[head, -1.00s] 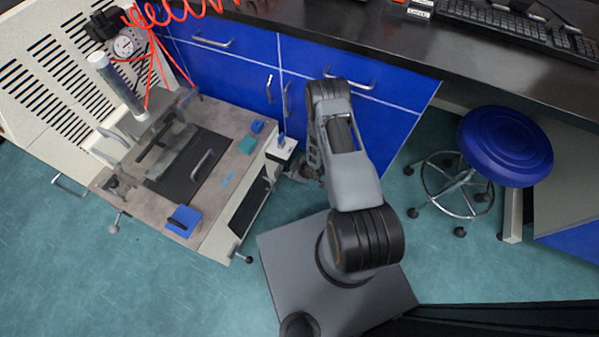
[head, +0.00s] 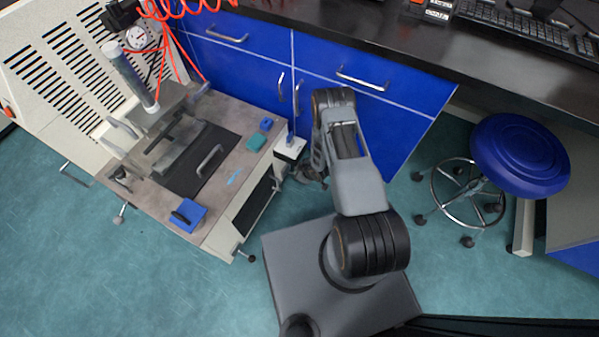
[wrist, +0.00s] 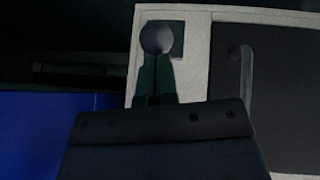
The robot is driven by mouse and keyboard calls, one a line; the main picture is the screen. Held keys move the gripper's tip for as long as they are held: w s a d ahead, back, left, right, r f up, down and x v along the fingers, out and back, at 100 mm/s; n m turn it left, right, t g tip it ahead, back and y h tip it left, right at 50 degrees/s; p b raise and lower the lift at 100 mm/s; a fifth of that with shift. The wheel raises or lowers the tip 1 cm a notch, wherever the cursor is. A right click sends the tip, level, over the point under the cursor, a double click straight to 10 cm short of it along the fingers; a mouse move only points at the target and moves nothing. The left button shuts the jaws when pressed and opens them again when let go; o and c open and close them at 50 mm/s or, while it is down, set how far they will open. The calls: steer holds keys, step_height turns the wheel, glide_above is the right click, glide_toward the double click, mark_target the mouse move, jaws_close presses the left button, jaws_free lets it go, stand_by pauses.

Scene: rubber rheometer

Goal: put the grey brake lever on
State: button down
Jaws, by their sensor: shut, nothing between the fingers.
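My gripper (head: 310,174) hangs low beside the right side of the rheometer bench (head: 215,235), partly hidden by my arm. In the wrist view, my gripper (wrist: 156,72) shows as dark, closely set fingers with nothing held. A round grey knob (wrist: 157,38) appears just at or beyond the fingertips, in front of a dark square on a pale panel. I cannot tell whether it is the grey brake lever or whether the fingers touch it. No brake lever can be made out clearly in the head view.
Blue drawers (head: 380,115) stand behind my arm. A blue stool (head: 520,155) is at the right. The bench stands on small feet. Teal floor is open at the lower left.

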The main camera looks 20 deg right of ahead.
steer(key=shift+s+d+f+b, duration=0.3)
steer(key=shift+f+b, duration=0.15)
steer(key=shift+f, duration=0.05)
stand_by(0.3)
step_height(320, 180, down, 7)
steer(key=s+d+b, duration=0.1)
steer(key=b, duration=0.5)
steer(key=shift+s+d+f+b, duration=0.15)
steer(key=shift+s+d+b, duration=0.1)
steer(key=shift+b, duration=0.1)
steer(key=shift+f, duration=0.1)
stand_by(0.3)
